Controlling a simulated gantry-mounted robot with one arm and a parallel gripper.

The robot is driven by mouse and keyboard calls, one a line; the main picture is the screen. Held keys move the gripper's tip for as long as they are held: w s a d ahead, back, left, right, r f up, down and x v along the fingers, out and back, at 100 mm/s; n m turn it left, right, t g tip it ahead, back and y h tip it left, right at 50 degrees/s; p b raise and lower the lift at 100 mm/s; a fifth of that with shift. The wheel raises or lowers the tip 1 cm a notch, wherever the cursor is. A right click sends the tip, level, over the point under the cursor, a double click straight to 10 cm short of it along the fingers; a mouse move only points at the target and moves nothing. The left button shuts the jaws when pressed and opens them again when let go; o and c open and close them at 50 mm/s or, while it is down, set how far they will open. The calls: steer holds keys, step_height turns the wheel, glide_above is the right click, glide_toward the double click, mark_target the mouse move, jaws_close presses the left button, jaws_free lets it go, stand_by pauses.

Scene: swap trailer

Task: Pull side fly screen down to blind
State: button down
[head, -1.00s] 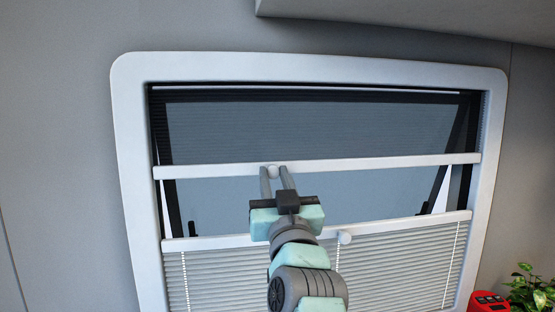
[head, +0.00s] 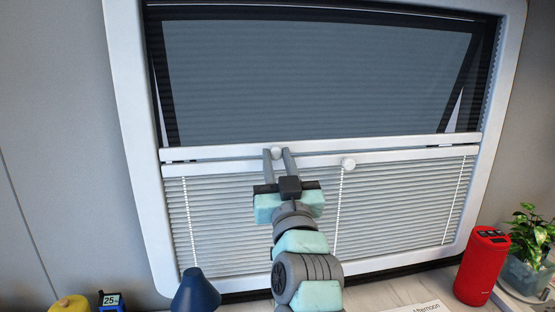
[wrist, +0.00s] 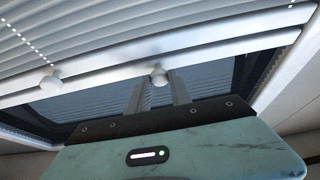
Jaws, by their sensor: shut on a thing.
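The fly screen (head: 320,80) is a dark mesh that covers the upper window. Its white bottom bar (head: 400,144) lies just above the white top rail (head: 420,157) of the pleated blind (head: 260,220), with a thin gap between them. My gripper (head: 277,153) is shut on the round knob of the fly screen bar. In the wrist view the knob (wrist: 158,75) sits at the tips of the fingers. The blind's own knob (head: 348,164) is to the right of my gripper and free; it also shows in the wrist view (wrist: 50,83).
A white frame (head: 133,120) surrounds the window. Below on the counter are a red speaker (head: 482,266), a potted plant (head: 530,240), a blue cone-shaped object (head: 196,292), a small display (head: 111,301) and a yellow object (head: 68,304). The space before the window is clear.

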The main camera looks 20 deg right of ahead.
steer(key=c, duration=1.2)
jaws_free()
steer(key=shift+s, duration=0.1)
steer(key=v, duration=1)
steer(key=shift+s+a+f+b, duration=0.1)
steer(key=shift+s+f+b, duration=0.05)
steer(key=shift+s+b, duration=0.15)
